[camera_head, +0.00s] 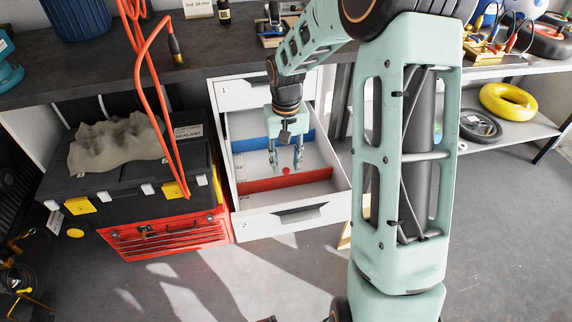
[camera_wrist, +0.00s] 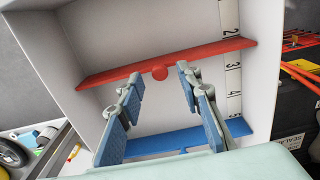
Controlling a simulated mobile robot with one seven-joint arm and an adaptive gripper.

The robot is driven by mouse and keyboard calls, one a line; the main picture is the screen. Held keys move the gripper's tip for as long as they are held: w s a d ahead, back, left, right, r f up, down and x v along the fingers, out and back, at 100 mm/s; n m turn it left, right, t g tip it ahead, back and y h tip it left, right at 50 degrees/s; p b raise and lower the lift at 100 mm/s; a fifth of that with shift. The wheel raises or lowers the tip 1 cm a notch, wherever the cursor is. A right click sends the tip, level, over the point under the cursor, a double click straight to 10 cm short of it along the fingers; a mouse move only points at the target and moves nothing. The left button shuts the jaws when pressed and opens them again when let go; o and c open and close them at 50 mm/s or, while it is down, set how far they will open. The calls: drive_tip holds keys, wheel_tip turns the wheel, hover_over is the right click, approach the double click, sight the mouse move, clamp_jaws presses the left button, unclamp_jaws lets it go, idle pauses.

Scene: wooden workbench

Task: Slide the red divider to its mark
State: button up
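The red divider (camera_head: 318,178) spans the open white drawer (camera_head: 258,224) near its front. In the wrist view the red divider (camera_wrist: 115,76) meets the number scale (camera_wrist: 233,78) between 2 and 3. Its round red knob (camera_wrist: 160,73) sits mid-length. My gripper (camera_head: 285,164) reaches down into the drawer, fingers apart. In the wrist view my gripper (camera_wrist: 159,76) has its fingertips on either side of the knob, with gaps at both sides. I cannot tell whether the tips are at the knob's depth.
A blue divider (camera_wrist: 165,141) crosses the drawer near 5, behind the red one. A red toolbox (camera_head: 165,238) with a black case (camera_head: 120,190) stands left of the drawer. An orange cable (camera_head: 150,80) hangs left. A card (camera_head: 198,8) on the bench is only partly readable.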

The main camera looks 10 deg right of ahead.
sight(286, 169)
wheel_tip(286, 169, up, 11)
drive_tip(key=shift+f, duration=0.2)
idle(0.4)
